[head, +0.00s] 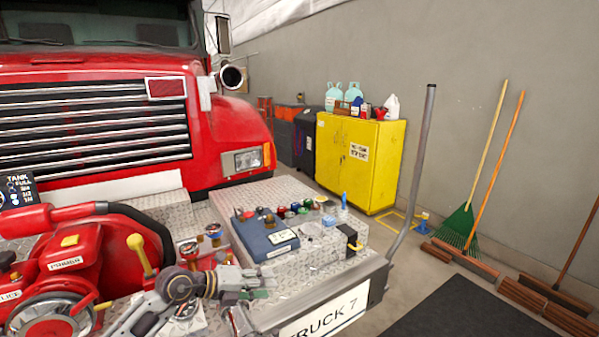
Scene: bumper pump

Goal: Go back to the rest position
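My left gripper (262,284) shows at the bottom centre, its arm coming in from the lower left. It points to the right, in front of the diamond-plate bumper top of the red fire truck (235,130). It is small and blends with the metal behind it, so I cannot tell whether its fingers are apart. I see nothing clearly held in it. I do not make out my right gripper.
A red pump (75,255) with a yellow-knobbed lever stands left of my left arm. A grey upright pole (411,170) rises at the bumper's right corner. A yellow cabinet (350,190), a green rake (456,226) and brooms stand along the wall. A dark mat (460,310) covers floor at right.

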